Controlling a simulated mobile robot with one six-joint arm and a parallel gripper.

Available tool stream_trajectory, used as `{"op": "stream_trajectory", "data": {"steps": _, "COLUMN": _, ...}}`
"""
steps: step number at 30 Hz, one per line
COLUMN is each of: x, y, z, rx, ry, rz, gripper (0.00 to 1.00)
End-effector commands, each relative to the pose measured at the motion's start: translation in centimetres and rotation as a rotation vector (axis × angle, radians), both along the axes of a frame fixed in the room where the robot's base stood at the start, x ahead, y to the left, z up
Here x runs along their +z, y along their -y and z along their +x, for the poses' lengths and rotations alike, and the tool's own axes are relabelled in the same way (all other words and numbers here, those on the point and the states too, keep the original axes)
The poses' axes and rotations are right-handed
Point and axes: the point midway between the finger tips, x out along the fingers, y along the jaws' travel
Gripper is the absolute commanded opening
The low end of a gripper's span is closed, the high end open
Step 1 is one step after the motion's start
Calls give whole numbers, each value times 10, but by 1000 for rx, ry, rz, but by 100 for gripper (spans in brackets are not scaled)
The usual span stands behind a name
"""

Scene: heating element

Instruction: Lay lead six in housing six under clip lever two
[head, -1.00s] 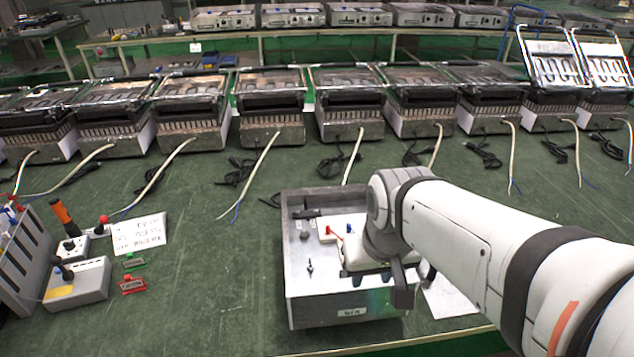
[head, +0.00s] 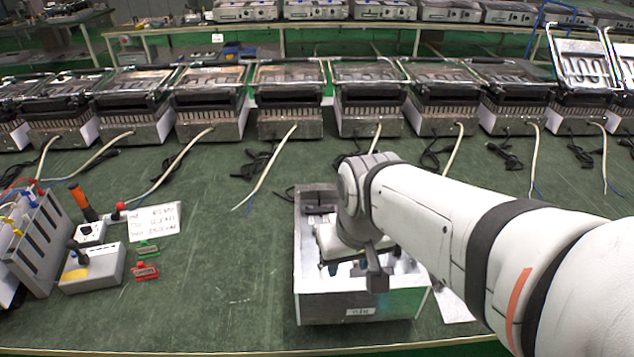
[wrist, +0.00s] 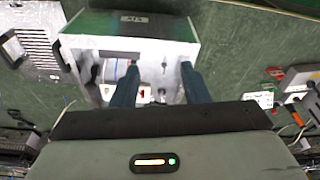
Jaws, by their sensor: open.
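Housing six is an open metal box (head: 345,308) with a label on its front wall, standing on the green bench in the head view. It also shows in the wrist view (wrist: 180,50), its label upside down. My gripper (wrist: 160,84) is open, with its two blue fingers apart over the housing's interior. Between the fingers, small red and white parts (wrist: 145,92) and a dark knob (wrist: 163,66) show. I cannot tell which lever is clip lever two. My arm hides much of the interior in the head view. I cannot make out lead six, and nothing shows gripped.
A row of heater units (head: 290,100) with pale cords stands behind. At left are a grey control box (head: 92,270), an orange-handled tool (head: 83,202), a written card (head: 154,220) and red and green tags (head: 146,271). Bench between tags and housing is clear.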

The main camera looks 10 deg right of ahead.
Motion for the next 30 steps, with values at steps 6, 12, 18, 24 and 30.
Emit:
{"op": "stream_trajectory", "data": {"steps": 6, "x": -21, "y": 10, "z": 40, "rx": -38, "ry": -28, "rz": 1, "gripper": 41}}
{"op": "stream_trajectory", "data": {"steps": 12, "x": -64, "y": 44, "z": 103, "rx": -112, "ry": -62, "rz": 4, "gripper": 41}}
{"op": "stream_trajectory", "data": {"steps": 18, "x": -109, "y": 77, "z": 147, "rx": -170, "ry": -86, "rz": 9, "gripper": 41}}
{"op": "stream_trajectory", "data": {"steps": 24, "x": -133, "y": 94, "z": 165, "rx": -195, "ry": -94, "rz": 11, "gripper": 41}}
{"op": "stream_trajectory", "data": {"steps": 30, "x": -154, "y": 96, "z": 169, "rx": -197, "ry": -97, "rz": 11, "gripper": 41}}
